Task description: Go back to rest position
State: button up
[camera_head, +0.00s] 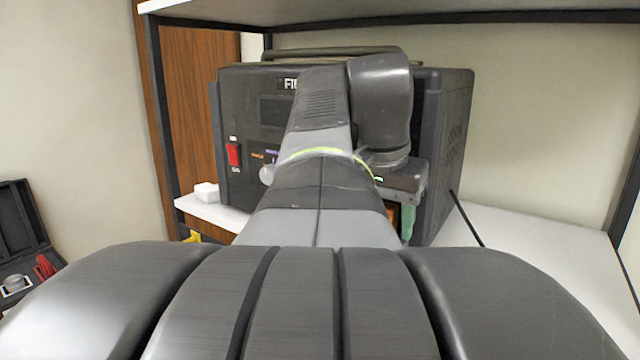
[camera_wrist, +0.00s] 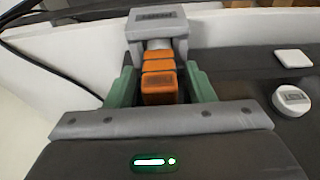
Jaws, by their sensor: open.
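My gripper (camera_wrist: 160,72) is open in the wrist view, with one green finger on each side of an orange ridged piece (camera_wrist: 160,88). The piece joins a grey block (camera_wrist: 157,24) with a dark label. I cannot tell whether the fingers touch it. In the head view my arm covers the middle, and the green of my gripper (camera_head: 407,220) shows low at the right of the arm, in front of a large dark machine (camera_head: 455,120). The machine's front has a red switch (camera_head: 233,154). Its middle is hidden by my arm.
The machine stands on a white shelf (camera_head: 530,245) in a black frame (camera_head: 160,120), under an upper board. A small white box (camera_head: 205,192) lies at its left. A black cable (camera_head: 466,218) runs at the right. An open black case (camera_head: 20,235) is at far left.

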aim_at(388, 204)
jog(key=shift+r+p, duration=1.05)
jog(key=shift+r, duration=0.55)
jog(key=shift+f, duration=0.1)
